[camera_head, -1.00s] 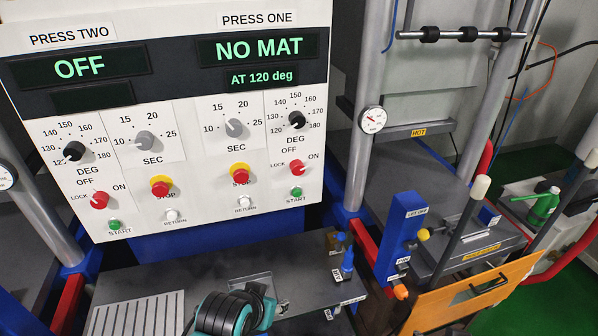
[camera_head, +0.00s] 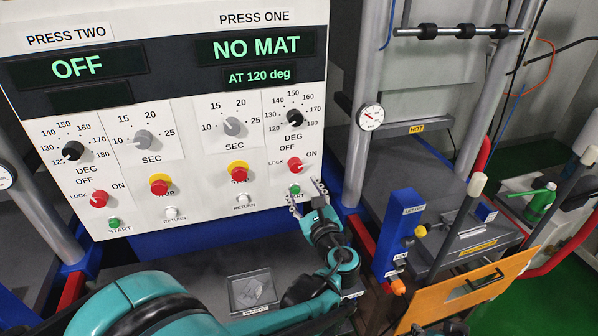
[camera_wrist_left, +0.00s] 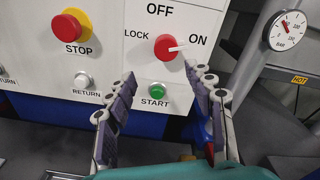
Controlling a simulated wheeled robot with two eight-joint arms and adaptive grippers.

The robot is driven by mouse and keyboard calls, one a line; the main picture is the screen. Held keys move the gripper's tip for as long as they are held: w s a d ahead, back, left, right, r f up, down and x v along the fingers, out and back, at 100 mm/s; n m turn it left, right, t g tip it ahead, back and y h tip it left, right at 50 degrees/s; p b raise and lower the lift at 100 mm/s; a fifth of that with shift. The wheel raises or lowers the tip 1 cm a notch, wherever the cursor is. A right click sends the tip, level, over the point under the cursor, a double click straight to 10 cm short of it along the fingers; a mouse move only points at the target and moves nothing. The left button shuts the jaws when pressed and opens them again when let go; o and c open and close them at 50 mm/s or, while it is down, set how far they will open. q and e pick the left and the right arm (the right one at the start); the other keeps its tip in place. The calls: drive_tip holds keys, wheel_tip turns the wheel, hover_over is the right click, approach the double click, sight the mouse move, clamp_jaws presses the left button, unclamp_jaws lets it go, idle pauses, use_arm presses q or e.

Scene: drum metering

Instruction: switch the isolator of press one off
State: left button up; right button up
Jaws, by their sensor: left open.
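The press one isolator is a red rotary knob (camera_head: 295,165) on the right side of the white control panel, above the green START button (camera_head: 294,189). In the left wrist view the same knob (camera_wrist_left: 166,47) has its white pointer turned toward ON, with OFF above and LOCK at left. The press one display (camera_head: 258,48) reads NO MAT and AT 120 deg. My left gripper (camera_head: 306,194) is open and empty, just below the knob; in the left wrist view its fingers (camera_wrist_left: 163,84) stand apart on both sides below the knob, not touching it. My right gripper is not in view.
The red STOP button (camera_wrist_left: 70,26) and white RETURN button (camera_wrist_left: 82,80) lie left of the isolator. A press column with a gauge (camera_head: 370,117) stands right of the panel. A blue post (camera_head: 398,235) and an orange board (camera_head: 470,290) are at lower right.

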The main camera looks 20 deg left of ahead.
sight(297, 170)
use_arm(q)
drive_tip(key=shift+m, duration=0.5)
drive_tip(key=x, duration=0.2)
drive_tip(key=b+x, duration=0.1)
drive_tip(key=x, duration=0.4)
drive_tip(key=shift+w+d+r, duration=0.2)
drive_tip(key=shift+w+r, duration=0.1)
drive_tip(key=shift+w, duration=0.3)
drive_tip(key=c, duration=1.1)
